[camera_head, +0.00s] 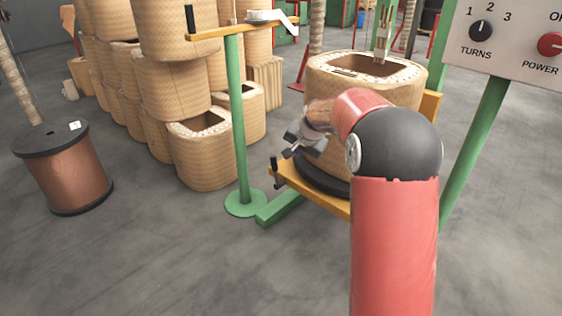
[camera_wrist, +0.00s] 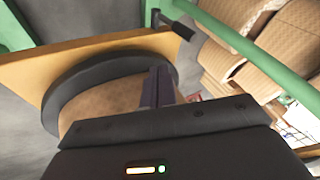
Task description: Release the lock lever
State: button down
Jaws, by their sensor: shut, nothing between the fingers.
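A small black-handled lever (camera_head: 274,170) sits at the left corner of the yellow platform (camera_head: 318,198) under the large coil. It also shows in the wrist view, where its black grip (camera_wrist: 183,31) sticks out past the platform edge. My gripper (camera_head: 289,149) is in front of the coil's left side, a little above and right of the lever, apart from it. In the wrist view the fingers (camera_wrist: 158,76) are together and empty, in front of the black disc and coil. A second black handle (camera_head: 190,18) stands on the yellow arm of the green post.
The large coil (camera_head: 395,95) stands on a black disc (camera_head: 322,182) on the platform. A green post (camera_head: 238,120) rises to its left. Stacked coils (camera_head: 203,165) and a copper spool (camera_head: 68,178) stand further left. A control panel (camera_head: 515,35) is at upper right. The front-left floor is clear.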

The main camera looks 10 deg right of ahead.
jog(key=shift+f, duration=0.1)
jog(key=w+a+f, duration=0.3)
jog(key=w+f, duration=0.5)
jog(key=f, duration=0.1)
jog(key=shift+a, duration=0.35)
jog(key=shift+a+r, duration=0.1)
jog(key=shift+r, duration=0.05)
